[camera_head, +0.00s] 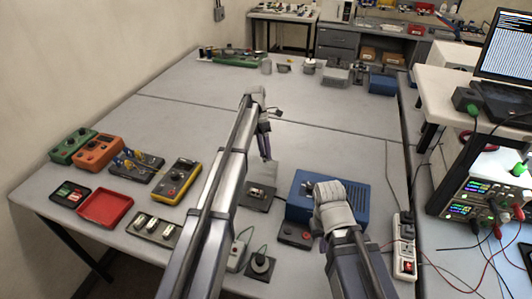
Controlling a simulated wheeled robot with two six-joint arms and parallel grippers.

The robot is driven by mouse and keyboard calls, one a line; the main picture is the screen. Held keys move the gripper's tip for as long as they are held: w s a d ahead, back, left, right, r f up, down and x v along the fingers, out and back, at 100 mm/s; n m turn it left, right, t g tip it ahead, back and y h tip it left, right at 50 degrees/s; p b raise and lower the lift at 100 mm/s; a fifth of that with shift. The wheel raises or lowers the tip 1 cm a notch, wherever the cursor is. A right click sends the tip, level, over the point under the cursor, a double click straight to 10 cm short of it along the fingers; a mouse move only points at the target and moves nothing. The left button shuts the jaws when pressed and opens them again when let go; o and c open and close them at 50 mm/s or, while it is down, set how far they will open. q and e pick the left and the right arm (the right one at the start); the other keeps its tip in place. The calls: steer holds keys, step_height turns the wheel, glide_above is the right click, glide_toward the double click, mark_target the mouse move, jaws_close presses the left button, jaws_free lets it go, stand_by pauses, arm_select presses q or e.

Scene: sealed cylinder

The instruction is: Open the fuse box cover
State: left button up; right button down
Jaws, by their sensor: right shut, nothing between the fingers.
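A small dark box (258,197) with a lighter part on top lies in the middle of the near table; it may be the fuse box. A thin pale grey panel (268,173) stands up at its back edge; I cannot tell whether it is the cover. My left gripper (266,154) points down just above this panel, and its fingertips are too small to show whether they hold it. My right gripper (322,243) is shut and empty in front of the blue box (362,202), largely hidden by its own wrist.
A dark control box with a red button (295,235) lies near my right gripper. A yellow multimeter (177,183), a red tray (105,207) and orange and green instruments lie at left. A power strip (404,245) runs along the right edge. The table's middle behind is clear.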

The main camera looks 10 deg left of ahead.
arm_select(q)
steer(key=shift+o, duration=1)
steer(key=shift+s, duration=0.1)
steer(key=shift+d, duration=0.1)
steer(key=shift+r, duration=0.1)
steer(key=p+v, duration=0.7)
steer(key=shift+r, duration=0.35)
arm_select(e)
step_height(320, 180, up, 7)
arm_select(q)
steer(key=shift+c, duration=0.2)
